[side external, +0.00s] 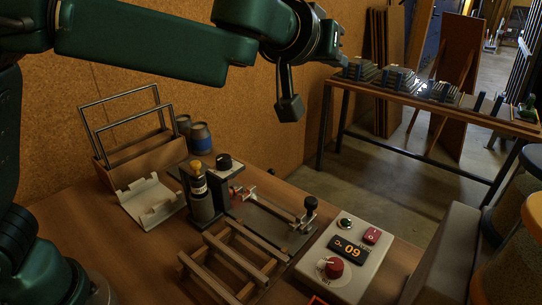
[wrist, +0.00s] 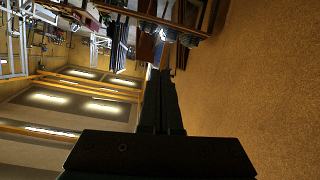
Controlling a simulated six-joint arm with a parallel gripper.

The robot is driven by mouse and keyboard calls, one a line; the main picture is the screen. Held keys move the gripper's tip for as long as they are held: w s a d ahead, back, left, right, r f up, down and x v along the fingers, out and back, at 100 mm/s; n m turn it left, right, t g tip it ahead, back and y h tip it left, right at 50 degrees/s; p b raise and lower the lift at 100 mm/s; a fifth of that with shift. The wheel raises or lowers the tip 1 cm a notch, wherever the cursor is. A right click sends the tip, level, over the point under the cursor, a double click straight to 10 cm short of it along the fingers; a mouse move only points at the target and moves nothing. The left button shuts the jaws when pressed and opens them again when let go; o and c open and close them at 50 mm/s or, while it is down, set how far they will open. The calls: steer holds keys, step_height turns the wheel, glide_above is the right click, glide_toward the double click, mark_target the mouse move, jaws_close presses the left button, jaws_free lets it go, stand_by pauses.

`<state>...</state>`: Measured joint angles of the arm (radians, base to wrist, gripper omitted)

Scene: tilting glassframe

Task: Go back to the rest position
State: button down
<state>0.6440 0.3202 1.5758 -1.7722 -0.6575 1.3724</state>
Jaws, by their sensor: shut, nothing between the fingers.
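My gripper (wrist: 162,80) shows in the wrist view as a dark body with two narrow fingers lying together, shut and empty. Behind the fingertips are the cork wall and the room beyond; no work object is near them. In the side external view my wrist is raised at the top centre, well above the wooden workbench (side external: 95,200) and clear of everything on it. A dark block hangs from the wrist there. The fingers are not clearly made out in that view.
On the bench are a wooden box with metal frames (side external: 150,155), a white cradle (side external: 150,203), a clamp fixture (side external: 262,218), a slatted wooden rack (side external: 228,262) and a control box (side external: 345,252) reading about 60. A cork wall (side external: 180,100) stands behind; a side table (side external: 440,105) stands at right.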

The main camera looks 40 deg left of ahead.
steer(key=s+a+r+t+h, duration=0.1)
steer(key=s+a+r+t, duration=0.1)
steer(key=a+r, duration=0.45)
steer(key=s+r+m+h, duration=0.3)
steer(key=s+m, duration=0.1)
steer(key=s, duration=0.3)
steer(key=s+a+f+g+y, duration=0.1)
steer(key=s+a+f+g, duration=0.1)
steer(key=s+f, duration=0.4)
steer(key=s+a+f+n+g+y, duration=0.1)
steer(key=s+f+g, duration=0.3)
steer(key=s+f, duration=0.3)
steer(key=s+a+f+g+y, duration=0.1)
steer(key=s+f+g, duration=0.3)
steer(key=f, duration=0.7)
steer(key=shift+s+a+n, duration=0.3)
steer(key=shift+s+a, duration=0.5)
steer(key=shift+s, duration=0.4)
